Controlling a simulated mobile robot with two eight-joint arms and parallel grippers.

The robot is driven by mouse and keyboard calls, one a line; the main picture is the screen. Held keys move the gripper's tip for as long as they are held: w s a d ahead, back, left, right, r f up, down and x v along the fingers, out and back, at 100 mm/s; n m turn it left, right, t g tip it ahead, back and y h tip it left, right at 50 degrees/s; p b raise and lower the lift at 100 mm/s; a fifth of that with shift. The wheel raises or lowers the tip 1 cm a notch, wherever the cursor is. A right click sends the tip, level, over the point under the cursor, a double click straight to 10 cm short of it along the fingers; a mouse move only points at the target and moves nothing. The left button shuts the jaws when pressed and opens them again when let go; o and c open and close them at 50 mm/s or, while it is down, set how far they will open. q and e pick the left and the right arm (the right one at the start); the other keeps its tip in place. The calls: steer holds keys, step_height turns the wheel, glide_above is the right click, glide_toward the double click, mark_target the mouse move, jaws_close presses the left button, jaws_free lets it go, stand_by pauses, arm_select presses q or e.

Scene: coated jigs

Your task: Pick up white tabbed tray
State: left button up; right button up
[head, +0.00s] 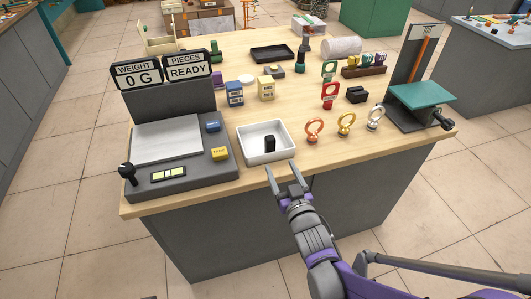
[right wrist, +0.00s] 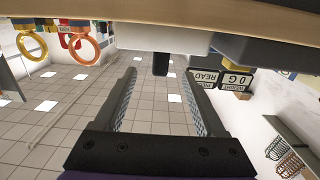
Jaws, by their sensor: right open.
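The white tray (head: 249,149) sits near the front edge of the table, just right of the scale. A dark upright tab (head: 270,144) stands inside it. My right gripper (head: 283,172) is open and empty, just in front of the tray at the table's front edge, its fingers pointing toward it. In the right wrist view, which is upside down, the tray's pale side (right wrist: 140,42) and the dark tab (right wrist: 160,64) show ahead, between the open fingertips (right wrist: 160,78). My left gripper is not in view.
The scale (head: 165,142) with its display signs stands left of the tray. A stand with a teal plate (head: 421,97) is at the right end.

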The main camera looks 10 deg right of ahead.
mark_target(272, 149)
steer(key=w, duration=0.5)
steer(key=shift+w+a, duration=0.2)
steer(key=shift+w, duration=0.05)
steer(key=shift+w+a, duration=0.1)
steer(key=shift+w, duration=2.7)
jaws_close()
